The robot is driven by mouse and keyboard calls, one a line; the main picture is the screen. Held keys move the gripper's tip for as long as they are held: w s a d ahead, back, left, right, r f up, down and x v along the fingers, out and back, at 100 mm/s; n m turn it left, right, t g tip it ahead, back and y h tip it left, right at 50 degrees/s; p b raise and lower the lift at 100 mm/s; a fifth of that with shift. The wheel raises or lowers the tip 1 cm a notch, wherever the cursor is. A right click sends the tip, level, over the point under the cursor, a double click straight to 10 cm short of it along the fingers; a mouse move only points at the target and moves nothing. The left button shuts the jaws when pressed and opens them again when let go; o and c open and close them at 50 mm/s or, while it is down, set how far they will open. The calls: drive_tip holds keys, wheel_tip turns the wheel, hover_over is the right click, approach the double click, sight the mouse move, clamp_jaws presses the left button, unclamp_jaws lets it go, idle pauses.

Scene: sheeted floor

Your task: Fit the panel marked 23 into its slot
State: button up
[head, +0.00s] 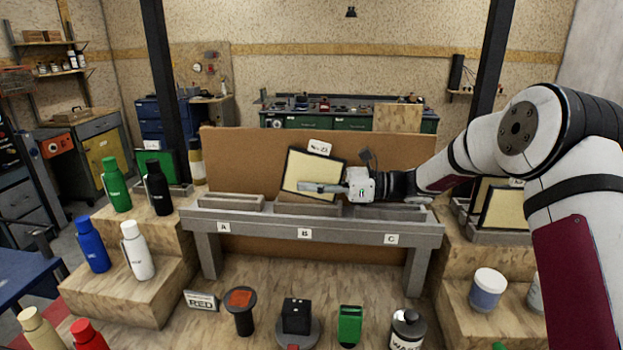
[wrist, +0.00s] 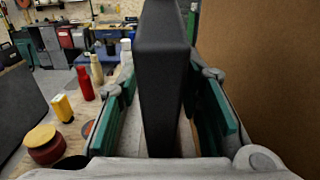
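The panel marked 23 (head: 309,170) has a cream face, a black frame and a white tag on its top edge. In the head view it tilts in its own plane over the middle trough (head: 308,208), behind label B; its lower edge is close to the trough, and contact is unclear. My gripper (head: 325,188) reaches in from the right, fingers around the panel's right side. In the wrist view the panel's black edge (wrist: 160,95) stands between the two green-padded fingers (wrist: 165,115), which appear closed on it at their tips. Troughs at A (head: 230,203) and C (head: 385,208) look empty.
A brown board (head: 245,160) stands close behind the grey bench (head: 320,228). More cream panels (head: 506,207) stand in a rack at the right. Bottles (head: 140,250) stand on wooden steps at the left. Several small objects, including a green one (head: 350,325), stand in front.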

clamp_jaws()
drive_tip(key=shift+r, duration=0.1)
drive_tip(key=shift+r, duration=0.8)
drive_tip(key=shift+s+r+b, duration=0.25)
drive_tip(key=shift+r+b, duration=0.1)
drive_tip(key=shift+r, duration=0.65)
drive_tip(key=s+r, duration=0.1)
drive_tip(key=s, duration=1.4)
drive_tip(key=w+r+h+p, duration=0.1)
drive_tip(key=w, duration=0.4)
drive_tip(key=w+r, duration=0.1)
drive_tip(key=w, duration=0.4)
drive_tip(key=w+r+h+p, duration=0.1)
drive_tip(key=w, duration=0.4)
drive_tip(key=shift+w+a+r+h+p, duration=0.3)
drive_tip(key=shift+w+r+p, duration=0.05)
drive_tip(key=shift+r, duration=0.05)
